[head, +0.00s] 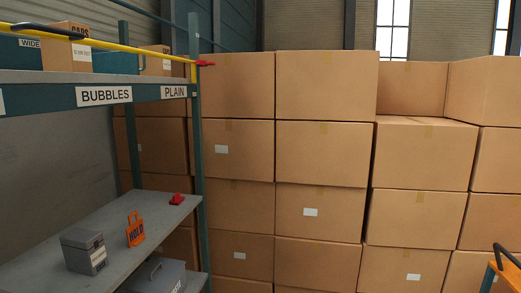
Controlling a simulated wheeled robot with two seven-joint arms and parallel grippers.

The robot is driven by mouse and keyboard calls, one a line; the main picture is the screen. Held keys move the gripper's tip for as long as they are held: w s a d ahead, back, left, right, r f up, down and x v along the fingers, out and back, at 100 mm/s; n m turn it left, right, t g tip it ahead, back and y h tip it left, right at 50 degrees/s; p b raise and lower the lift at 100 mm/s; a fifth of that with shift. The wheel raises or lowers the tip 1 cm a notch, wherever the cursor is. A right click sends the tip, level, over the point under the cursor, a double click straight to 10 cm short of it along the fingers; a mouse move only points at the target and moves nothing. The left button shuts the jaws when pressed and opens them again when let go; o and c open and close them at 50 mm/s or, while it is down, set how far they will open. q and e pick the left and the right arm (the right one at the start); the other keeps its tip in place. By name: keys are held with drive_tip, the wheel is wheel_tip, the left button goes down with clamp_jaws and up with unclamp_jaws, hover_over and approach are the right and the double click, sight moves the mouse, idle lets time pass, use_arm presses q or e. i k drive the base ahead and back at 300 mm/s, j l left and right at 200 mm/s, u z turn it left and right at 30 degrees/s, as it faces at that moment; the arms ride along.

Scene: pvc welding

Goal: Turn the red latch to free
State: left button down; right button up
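A small red latch (205,63) sits at the right end of a yellow bar (130,47), by the shelf's green upright (195,130). It points out to the right, roughly level. The yellow bar runs across the front of the upper shelf, and a black handle (48,31) is on it at the far left. A second small red piece (177,199) lies on the lower shelf board near its right end. I cannot tell what it is. Neither of my grippers is in view.
The upper shelf (95,76) has BUBBLES and PLAIN labels and holds boxes behind the bar. The lower shelf (150,216) holds a grey box (83,251) and an orange HOLD tag (135,230). Stacked cartons (322,154) fill the back. An orange cart (508,272) stands at bottom right.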

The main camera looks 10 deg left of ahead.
sight(200, 63)
drive_tip(key=i+j+z, duration=0.1)
drive_tip(key=i+z, duration=0.15)
drive_tip(key=i, duration=0.25)
drive_tip(key=i+j+z, duration=0.25)
drive_tip(key=i, duration=0.2)
